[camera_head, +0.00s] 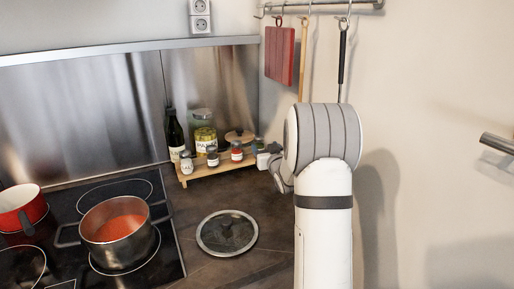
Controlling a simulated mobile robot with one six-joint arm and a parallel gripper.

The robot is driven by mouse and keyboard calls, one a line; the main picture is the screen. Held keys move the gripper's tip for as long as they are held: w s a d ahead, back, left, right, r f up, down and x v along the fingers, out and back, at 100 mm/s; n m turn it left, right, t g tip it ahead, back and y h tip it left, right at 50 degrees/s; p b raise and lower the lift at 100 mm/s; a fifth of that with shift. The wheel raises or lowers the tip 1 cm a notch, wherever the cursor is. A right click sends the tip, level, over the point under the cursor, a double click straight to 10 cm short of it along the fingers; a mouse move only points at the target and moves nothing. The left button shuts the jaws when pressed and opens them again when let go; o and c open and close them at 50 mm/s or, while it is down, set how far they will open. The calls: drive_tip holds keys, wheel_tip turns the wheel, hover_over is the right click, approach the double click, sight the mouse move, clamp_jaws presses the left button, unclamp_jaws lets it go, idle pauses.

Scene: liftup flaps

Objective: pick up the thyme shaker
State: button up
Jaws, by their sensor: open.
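Several small jars with labels stand at the front of a low wooden rack: a pale-topped shaker (187,163) at the left, a dark-lidded shaker (212,157) in the middle and a red-toned shaker (237,152) at the right. The labels are too small to read, so I cannot tell which one is thyme. My gripper (267,160) is at the right end of the rack, partly hidden by my own arm. It is open, and I see nothing held in it.
The wooden rack (204,174) also bears a dark bottle (174,135) and a large jar (204,133). A glass lid (227,233) lies on the counter in front. A pot of red sauce (115,231) and a red pan (20,208) stand on the hob. Utensils hang above.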

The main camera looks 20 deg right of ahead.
sight(258, 139)
drive_tip(key=shift+w+d+t, duration=0.25)
drive_tip(key=shift+w+t, duration=0.05)
drive_tip(key=shift+w, duration=0.1)
drive_tip(key=w+p, duration=0.1)
drive_tip(key=w, duration=0.6)
drive_tip(key=shift+w+f, duration=0.2)
drive_tip(key=shift+c, duration=0.5)
